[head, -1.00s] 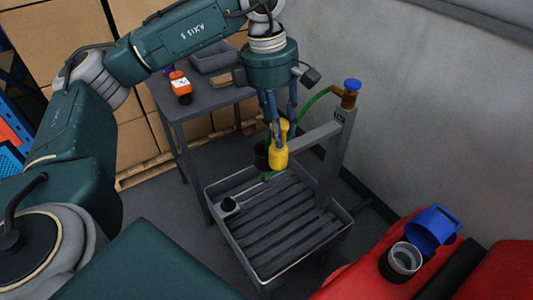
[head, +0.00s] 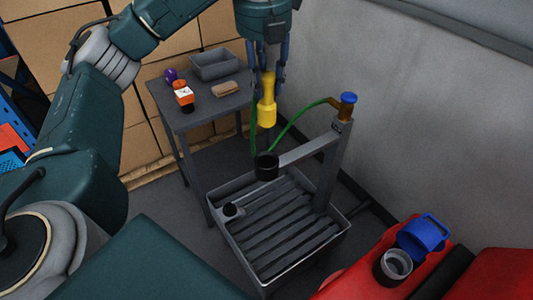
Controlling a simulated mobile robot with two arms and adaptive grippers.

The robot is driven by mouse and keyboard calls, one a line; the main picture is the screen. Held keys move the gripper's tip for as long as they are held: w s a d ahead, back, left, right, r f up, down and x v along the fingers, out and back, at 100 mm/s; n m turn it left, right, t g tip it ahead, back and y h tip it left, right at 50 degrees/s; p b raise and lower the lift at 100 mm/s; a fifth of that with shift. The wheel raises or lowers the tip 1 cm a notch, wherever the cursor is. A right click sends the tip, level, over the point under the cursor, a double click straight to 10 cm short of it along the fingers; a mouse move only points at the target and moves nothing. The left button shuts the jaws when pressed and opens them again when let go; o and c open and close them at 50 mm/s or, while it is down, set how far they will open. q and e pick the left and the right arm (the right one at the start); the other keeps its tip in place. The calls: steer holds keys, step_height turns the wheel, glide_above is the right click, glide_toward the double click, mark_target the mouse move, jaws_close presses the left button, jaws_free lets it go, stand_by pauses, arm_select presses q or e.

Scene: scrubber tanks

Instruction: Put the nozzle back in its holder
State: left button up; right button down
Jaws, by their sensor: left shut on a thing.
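My left gripper (head: 269,82) points down and is shut on the yellow nozzle (head: 267,108). The nozzle hangs upright in the air, its lower end above the black cup-shaped holder (head: 266,167) and apart from it. The holder sits at the end of a grey arm that comes off a post. A green hose (head: 293,122) runs from the brass tap with a blue knob (head: 347,99) on the post, loops down and rises behind the nozzle. My right gripper is not in view.
A slatted grey basin (head: 285,235) stands below the holder. A grey table (head: 215,112) behind carries a grey bin (head: 215,65), an orange bottle (head: 183,95) and a tan block. A red machine (head: 360,275) with an open blue lid (head: 425,235) is at lower right. A wall is at right.

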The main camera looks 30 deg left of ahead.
arm_select(q)
step_height(320, 180, down, 18)
steer(key=p, duration=0.3)
steer(key=o, duration=1.2)
